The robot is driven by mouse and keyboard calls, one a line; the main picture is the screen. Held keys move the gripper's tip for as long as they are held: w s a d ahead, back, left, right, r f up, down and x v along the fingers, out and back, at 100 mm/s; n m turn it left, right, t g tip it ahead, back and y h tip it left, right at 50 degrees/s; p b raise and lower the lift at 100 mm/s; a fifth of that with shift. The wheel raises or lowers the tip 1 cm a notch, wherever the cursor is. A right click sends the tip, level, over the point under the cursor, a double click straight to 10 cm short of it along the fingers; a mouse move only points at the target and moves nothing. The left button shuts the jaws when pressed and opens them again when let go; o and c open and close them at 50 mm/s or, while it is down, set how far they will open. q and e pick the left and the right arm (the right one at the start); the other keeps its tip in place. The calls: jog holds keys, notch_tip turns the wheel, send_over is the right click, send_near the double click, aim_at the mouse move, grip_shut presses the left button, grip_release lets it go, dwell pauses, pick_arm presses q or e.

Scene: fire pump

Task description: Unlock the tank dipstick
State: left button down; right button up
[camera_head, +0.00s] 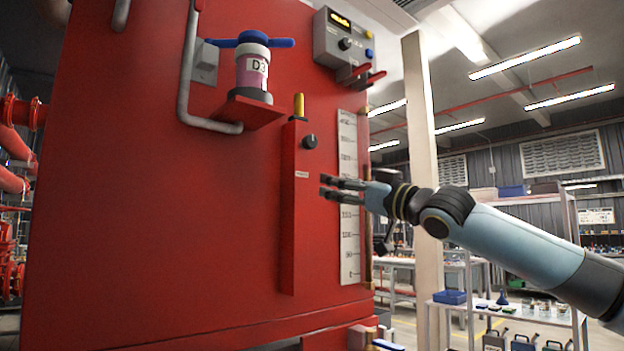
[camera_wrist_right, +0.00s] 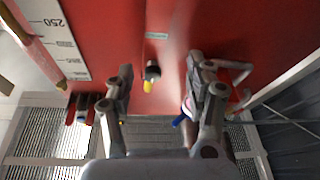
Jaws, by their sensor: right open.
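The tank dipstick shows as a yellow handle (camera_head: 298,104) on top of a narrow red upright housing (camera_head: 298,250) on the red tank. A round black knob (camera_head: 309,142) sits on the housing face below the handle. In the right wrist view the black knob (camera_wrist_right: 153,70) and yellow handle (camera_wrist_right: 148,86) lie between my fingers, farther off. My right gripper (camera_head: 325,187) is open and empty, in front of the housing, below and right of the knob. In the right wrist view its fingers (camera_wrist_right: 160,78) are spread apart. My left gripper is not in view.
A white level scale (camera_head: 349,255) runs beside the housing. A labelled canister with blue handle (camera_head: 252,68) stands on a red bracket, beside a grey pipe handle (camera_head: 186,80). A control box (camera_head: 345,38) hangs upper right. Shelves with a blue bin (camera_head: 449,297) stand behind my arm.

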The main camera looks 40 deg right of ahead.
jog(key=n, duration=0.1)
send_near(313, 142)
jog(key=shift+t, duration=0.4)
jog(key=p+x, duration=0.7)
jog(key=x, duration=0.2)
jog(key=shift+w+f, duration=0.15)
jog(key=shift+w+a+p, duration=0.2)
jog(key=shift+w+p, duration=0.15)
jog(key=shift+w, duration=0.2)
